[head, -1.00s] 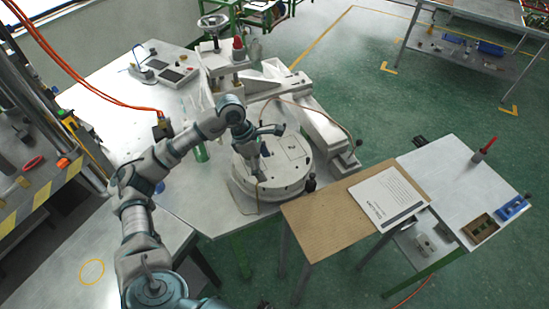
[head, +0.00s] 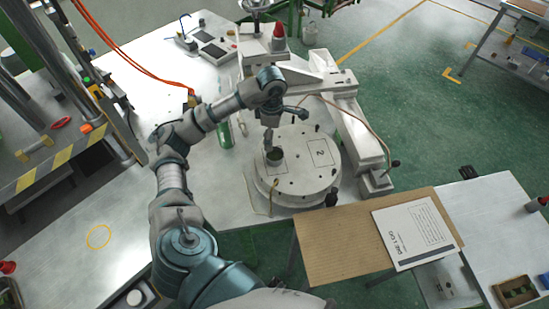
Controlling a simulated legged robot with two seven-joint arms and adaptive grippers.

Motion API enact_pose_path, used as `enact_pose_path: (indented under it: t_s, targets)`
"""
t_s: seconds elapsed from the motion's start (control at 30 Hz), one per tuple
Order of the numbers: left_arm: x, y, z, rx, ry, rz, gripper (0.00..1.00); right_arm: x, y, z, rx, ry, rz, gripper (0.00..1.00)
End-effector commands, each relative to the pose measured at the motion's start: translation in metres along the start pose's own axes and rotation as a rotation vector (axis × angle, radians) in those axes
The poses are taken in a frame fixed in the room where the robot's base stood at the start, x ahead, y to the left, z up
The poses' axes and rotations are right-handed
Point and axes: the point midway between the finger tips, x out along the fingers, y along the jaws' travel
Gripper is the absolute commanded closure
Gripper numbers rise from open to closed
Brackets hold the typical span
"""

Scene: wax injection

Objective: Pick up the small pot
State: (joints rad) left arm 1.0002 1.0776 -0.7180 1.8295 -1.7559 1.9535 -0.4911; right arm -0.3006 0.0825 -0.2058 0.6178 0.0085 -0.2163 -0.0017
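A small dark green pot (head: 275,157) stands on the round white turntable (head: 309,184), on its left part. My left gripper (head: 287,130) hangs over the turntable from above. One finger points down right by the pot's back edge. The other finger seems to stick out to the right, so the gripper looks spread open with nothing between its fingers. I cannot tell whether the lower finger touches the pot. My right gripper is not in view.
A white machine arm (head: 362,138) stands behind and right of the turntable. A green bottle (head: 225,136) is on the left. A brown board (head: 340,243) with a white booklet (head: 412,232) lies in front right. The metal table (head: 110,215) at the left front is mostly clear.

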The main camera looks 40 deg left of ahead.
Motion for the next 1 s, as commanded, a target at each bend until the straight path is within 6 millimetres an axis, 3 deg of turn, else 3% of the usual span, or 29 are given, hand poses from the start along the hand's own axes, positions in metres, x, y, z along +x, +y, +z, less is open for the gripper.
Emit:
enact_pose_path:
  t_s: [0.13,0.43,0.7,0.97,1.0]
  targets:
    - [0.028,0.0,0.001,0.001,0.0,-0.002,0.07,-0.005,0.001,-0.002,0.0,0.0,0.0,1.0]
    - [0.055,-0.002,0.001,0.002,-0.002,-0.002,0.07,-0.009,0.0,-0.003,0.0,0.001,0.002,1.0]
    - [0.093,-0.007,0.006,0.0,-0.003,-0.001,0.07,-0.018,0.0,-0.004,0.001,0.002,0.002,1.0]
    - [0.098,-0.007,0.007,0.001,-0.003,0.001,0.07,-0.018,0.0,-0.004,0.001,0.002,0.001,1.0]
    - [0.098,-0.007,0.007,0.001,-0.003,0.001,0.12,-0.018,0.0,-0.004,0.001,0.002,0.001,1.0]
